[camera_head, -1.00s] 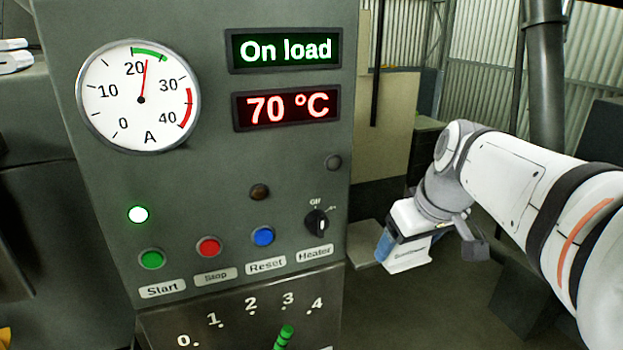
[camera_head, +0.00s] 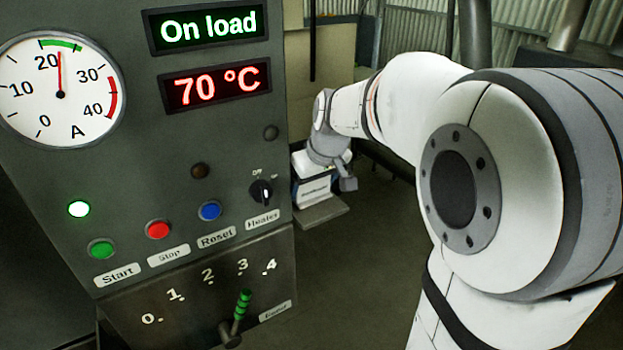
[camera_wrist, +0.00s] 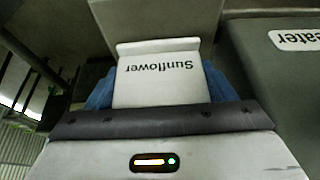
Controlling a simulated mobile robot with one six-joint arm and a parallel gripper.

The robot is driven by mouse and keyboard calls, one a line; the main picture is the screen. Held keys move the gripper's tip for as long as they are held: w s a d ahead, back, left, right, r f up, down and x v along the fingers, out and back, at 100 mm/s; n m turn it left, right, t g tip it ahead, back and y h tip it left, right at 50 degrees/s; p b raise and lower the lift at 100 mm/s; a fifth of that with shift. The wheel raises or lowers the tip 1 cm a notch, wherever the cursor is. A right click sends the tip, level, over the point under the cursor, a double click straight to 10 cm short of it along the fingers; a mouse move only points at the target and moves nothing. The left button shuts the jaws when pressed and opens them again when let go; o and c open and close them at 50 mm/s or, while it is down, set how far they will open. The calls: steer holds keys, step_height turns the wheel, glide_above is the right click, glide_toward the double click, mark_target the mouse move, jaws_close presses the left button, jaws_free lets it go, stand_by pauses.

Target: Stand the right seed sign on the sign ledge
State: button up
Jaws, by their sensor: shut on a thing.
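A white sign lettered "Sunflower" (camera_wrist: 160,75) is between the blue fingers of my gripper (camera_wrist: 158,90) in the wrist view. The lettering reads upside down there. In the head view my gripper (camera_head: 313,176) is just right of the control cabinet, shut on the sign (camera_head: 316,190), whose small print is hard to read. A grey ledge (camera_head: 322,213) juts from the cabinet's right side, low down, directly below the sign. I cannot tell whether the sign's lower edge touches it. No other seed sign is clear to see.
The control cabinet (camera_head: 130,165) fills the left, with a gauge, displays reading "On load" and "70 °C", buttons and a heater knob (camera_head: 261,192). A green-handled lever (camera_head: 240,312) sticks out below. Floor right of the ledge looks clear. My arm covers the right.

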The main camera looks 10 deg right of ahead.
steer(key=shift+f, duration=0.2)
steer(key=o, duration=0.7)
steer(key=shift+r, duration=0.1)
steer(key=shift+r, duration=0.25)
steer(key=b+v, duration=0.1)
steer(key=v, duration=1)
steer(key=s+f+m+g+h, duration=0.1)
steer(key=s+f+m, duration=0.2)
steer(key=s+f, duration=1.1)
steer(key=s+a, duration=0.1)
steer(key=s, duration=0.2)
steer(key=shift+s+f+m, duration=0.3)
steer(key=shift+s, duration=0.1)
